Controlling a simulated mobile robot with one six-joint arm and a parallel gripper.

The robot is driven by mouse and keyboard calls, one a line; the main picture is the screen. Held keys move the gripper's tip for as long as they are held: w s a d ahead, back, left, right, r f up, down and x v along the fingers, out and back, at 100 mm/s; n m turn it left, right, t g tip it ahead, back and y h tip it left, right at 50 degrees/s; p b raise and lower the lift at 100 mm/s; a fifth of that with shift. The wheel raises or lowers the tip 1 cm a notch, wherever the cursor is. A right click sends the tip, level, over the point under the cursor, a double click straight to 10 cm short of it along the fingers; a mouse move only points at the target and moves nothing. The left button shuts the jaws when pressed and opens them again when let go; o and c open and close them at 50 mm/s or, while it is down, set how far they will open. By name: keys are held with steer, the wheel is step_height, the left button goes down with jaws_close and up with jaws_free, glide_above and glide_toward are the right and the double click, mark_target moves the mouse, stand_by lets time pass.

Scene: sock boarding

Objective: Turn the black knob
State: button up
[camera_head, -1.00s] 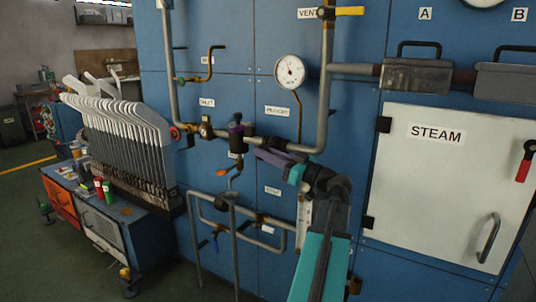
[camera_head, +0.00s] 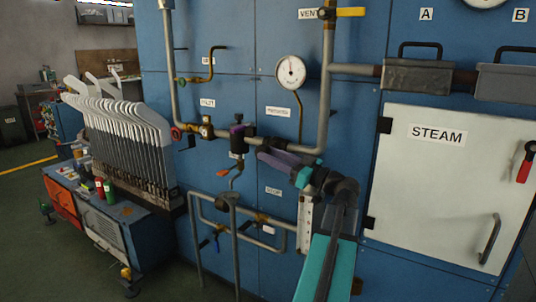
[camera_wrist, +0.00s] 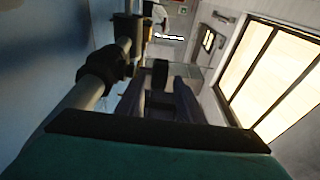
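A dark regulator body with purple on it (camera_head: 238,145) sits on the horizontal pipe left of the gauge. I take the small black cap on its top (camera_head: 238,118) as the black knob, though it is tiny in the head view. My gripper (camera_head: 262,154) has purple fingers and stands just right of the regulator, pointing left along the wall. In the wrist view, the fingers (camera_wrist: 158,95) are apart, with a dark block (camera_wrist: 160,73) in line between their tips. I cannot tell whether they touch it.
A black pipe fitting (camera_wrist: 100,65) runs close beside the fingers. A round gauge (camera_head: 291,72) and a vertical pipe (camera_head: 325,100) stand above. Lower pipes (camera_head: 234,240) stick out below. A rack of white boards (camera_head: 125,140) stands left, a white STEAM door (camera_head: 445,190) right.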

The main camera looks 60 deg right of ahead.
steer(key=v, duration=1.1)
steer(key=shift+s+p, duration=0.3)
steer(key=shift+s, duration=0.05)
